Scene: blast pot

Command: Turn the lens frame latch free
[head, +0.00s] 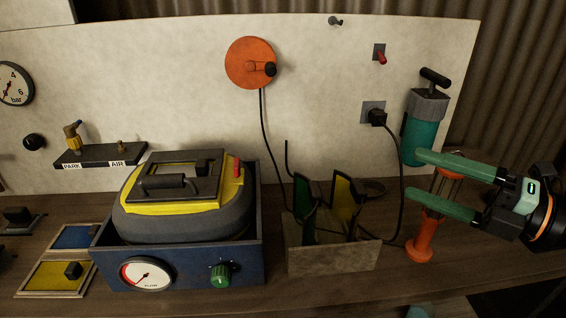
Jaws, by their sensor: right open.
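A grey and yellow hood (180,222) lies in a blue box at the left centre. Its dark lens frame (205,188) is set in the yellow face, around a small window. A black handle-like bar (165,183) lies across the frame, and a small red piece (237,168) sits at its right edge. I cannot tell for sure which part is the latch. My right gripper (412,174) comes in from the right, well away from the hood. Its green fingers are apart with nothing held between them. They partly cover an orange stand. My left gripper is out of view.
The blue box (180,275) has a gauge and a green knob. A grey holder (330,258) with green and yellow plates stands between the hood and my right gripper. A teal pump (425,125), orange stand (425,240) and black cables (400,190) are close to the gripper.

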